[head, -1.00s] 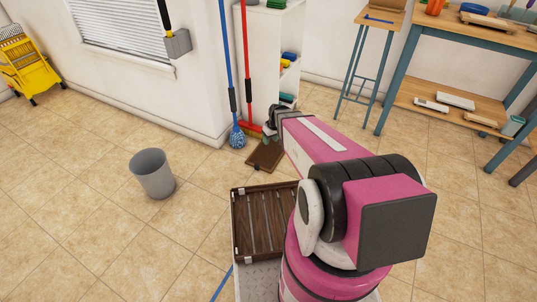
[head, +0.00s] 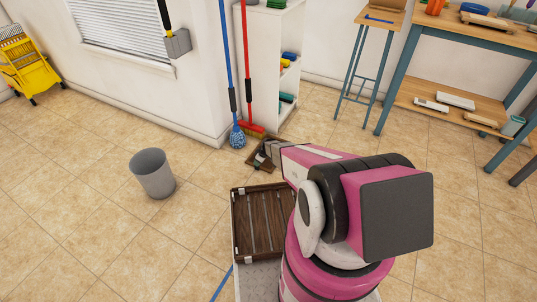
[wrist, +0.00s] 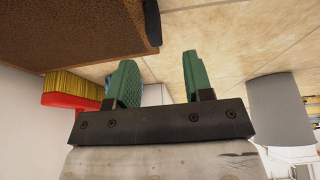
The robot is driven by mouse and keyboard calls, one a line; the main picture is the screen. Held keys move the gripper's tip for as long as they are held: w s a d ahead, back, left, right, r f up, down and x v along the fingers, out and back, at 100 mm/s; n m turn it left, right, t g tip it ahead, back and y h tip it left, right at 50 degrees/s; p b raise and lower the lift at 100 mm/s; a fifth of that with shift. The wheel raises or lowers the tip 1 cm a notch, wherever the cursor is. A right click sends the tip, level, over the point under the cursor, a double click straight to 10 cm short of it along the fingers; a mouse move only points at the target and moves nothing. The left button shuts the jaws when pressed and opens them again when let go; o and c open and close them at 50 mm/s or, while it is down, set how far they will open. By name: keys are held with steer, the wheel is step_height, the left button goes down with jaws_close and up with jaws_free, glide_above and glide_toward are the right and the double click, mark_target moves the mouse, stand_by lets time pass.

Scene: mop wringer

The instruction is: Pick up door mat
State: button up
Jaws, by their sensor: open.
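The door mat (head: 258,164) is a small brown mat with a dark edge. It lies on the tiled floor near the end of the white wall, and my arm partly hides it in the head view. In the wrist view the mat (wrist: 75,30) fills the upper left, with a black piece at its right end. My gripper (wrist: 157,74) has two green fingers, spread apart with nothing between them. In the wrist view the fingertips are just below and right of the mat's edge, apart from it in the picture. In the head view the fingers are hard to make out over the mat.
A red broom (head: 251,128) and a blue mop (head: 237,138) lean by the white shelf (head: 270,60) just behind the mat. A grey bin (head: 152,174) stands to the left. A brown slatted tray (head: 240,225) is in front. Tiled floor is clear right of the mat.

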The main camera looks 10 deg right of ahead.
mark_target(267, 166)
steer(key=x, duration=0.5)
steer(key=shift+w+d+f, duration=0.25)
steer(key=shift+w+f, duration=0.05)
steer(key=shift+a+f, duration=0.15)
steer(key=shift+f, duration=0.3)
jaws_close()
